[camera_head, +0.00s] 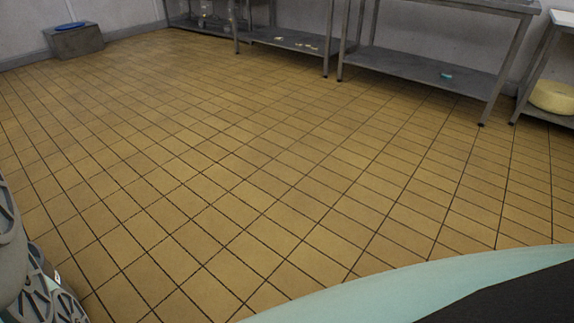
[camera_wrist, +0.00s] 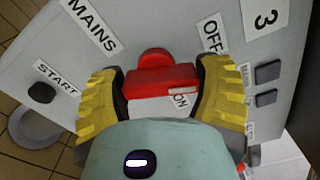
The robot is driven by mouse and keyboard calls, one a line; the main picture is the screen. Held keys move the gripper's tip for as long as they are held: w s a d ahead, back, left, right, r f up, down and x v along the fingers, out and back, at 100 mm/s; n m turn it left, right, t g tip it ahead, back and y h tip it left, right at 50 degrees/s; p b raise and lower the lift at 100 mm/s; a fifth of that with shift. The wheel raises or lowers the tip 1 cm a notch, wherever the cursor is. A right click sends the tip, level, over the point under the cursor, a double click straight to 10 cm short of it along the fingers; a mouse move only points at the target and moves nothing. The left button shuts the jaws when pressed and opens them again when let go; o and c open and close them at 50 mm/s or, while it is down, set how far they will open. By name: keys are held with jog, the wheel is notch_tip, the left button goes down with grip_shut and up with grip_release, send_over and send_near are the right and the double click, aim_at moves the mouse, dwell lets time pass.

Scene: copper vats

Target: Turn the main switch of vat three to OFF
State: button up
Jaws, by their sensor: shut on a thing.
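In the wrist view a grey control panel (camera_wrist: 205,42) carries the labels MAINS, OFF, ON, START and the number 3. The red main switch (camera_wrist: 160,80) sits near the panel's middle, with a rounded red part above its bar. My gripper (camera_wrist: 162,84) has its two yellow fingers at the left and right ends of the red bar, shut on it. The bar lies roughly level in the picture. The ON label (camera_wrist: 180,100) is close against its lower right, and the OFF label (camera_wrist: 211,34) is up to the right. Neither panel nor gripper shows in the head view.
A black START button (camera_wrist: 41,92) is left of the fingers; dark square buttons (camera_wrist: 267,73) are at right. In the head view the tiled floor (camera_head: 270,150) is open, with metal tables (camera_head: 430,72) along the back and a grey box (camera_head: 75,42) far left.

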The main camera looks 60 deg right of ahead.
jog(key=shift+s+n+b, duration=0.1)
jog(key=shift+n+b, duration=1.2)
jog(key=shift+n, duration=0.6)
jog(key=o, duration=1.2)
jog(key=shift+c, duration=0.2)
jog(key=d, duration=1.2)
jog(key=shift+s, duration=0.4)
